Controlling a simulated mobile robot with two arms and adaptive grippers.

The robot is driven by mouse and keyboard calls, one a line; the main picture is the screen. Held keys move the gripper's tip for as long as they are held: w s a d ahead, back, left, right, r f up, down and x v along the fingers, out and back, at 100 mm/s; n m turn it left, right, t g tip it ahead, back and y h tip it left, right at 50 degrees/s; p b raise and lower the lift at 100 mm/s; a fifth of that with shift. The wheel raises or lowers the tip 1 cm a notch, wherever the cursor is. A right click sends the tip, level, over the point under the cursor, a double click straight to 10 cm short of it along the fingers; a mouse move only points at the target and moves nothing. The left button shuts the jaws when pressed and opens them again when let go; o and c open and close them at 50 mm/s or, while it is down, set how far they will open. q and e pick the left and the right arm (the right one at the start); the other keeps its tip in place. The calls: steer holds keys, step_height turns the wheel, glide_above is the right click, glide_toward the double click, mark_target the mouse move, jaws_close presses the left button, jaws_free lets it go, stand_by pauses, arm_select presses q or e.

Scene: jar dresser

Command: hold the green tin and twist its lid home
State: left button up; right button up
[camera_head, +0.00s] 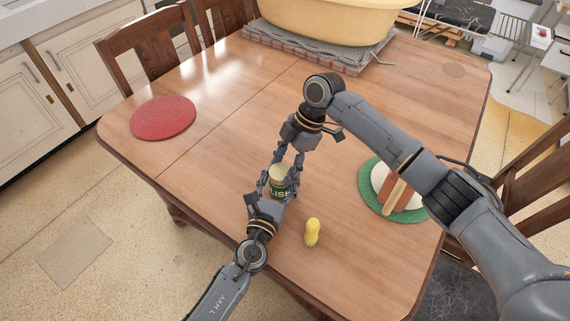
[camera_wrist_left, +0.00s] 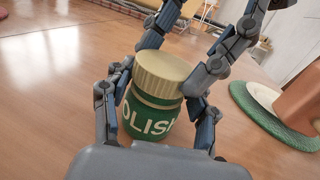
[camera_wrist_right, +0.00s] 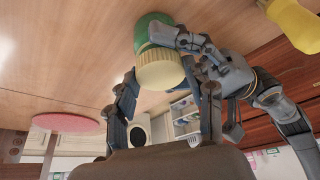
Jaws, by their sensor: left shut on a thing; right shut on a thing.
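The green tin (camera_head: 279,193) with pale lettering stands upright on the wooden table, near its front edge. Its cream, ribbed lid (camera_head: 281,172) sits on top; a paler band shows below it in the left wrist view (camera_wrist_left: 160,98). I cannot tell how tight the lid is. My left gripper (camera_head: 277,190) is shut on the tin's body from the front, a finger on each side (camera_wrist_left: 155,122). My right gripper (camera_head: 284,168) comes from behind and above and is shut on the lid, which lies between its fingers in the right wrist view (camera_wrist_right: 160,70).
A yellow shaker-like object (camera_head: 312,232) stands just right of the tin. A green mat (camera_head: 409,215) with a brown and white item lies under my right arm. A red round mat (camera_head: 163,118) lies far left. A large yellow basin (camera_head: 325,20) stands at the back.

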steer(key=shift+d+f, duration=0.25)
steer(key=shift+f, duration=0.45)
steer(key=shift+r, duration=0.45)
steer(key=shift+d+r, duration=0.1)
steer(key=shift+r, duration=0.05)
steer(key=shift+r, duration=0.45)
stand_by(0.3)
steer(key=shift+f+n, duration=0.3)
steer(key=shift+f, duration=0.7)
stand_by(0.5)
steer(key=o, duration=0.9)
steer(key=shift+g, duration=0.3)
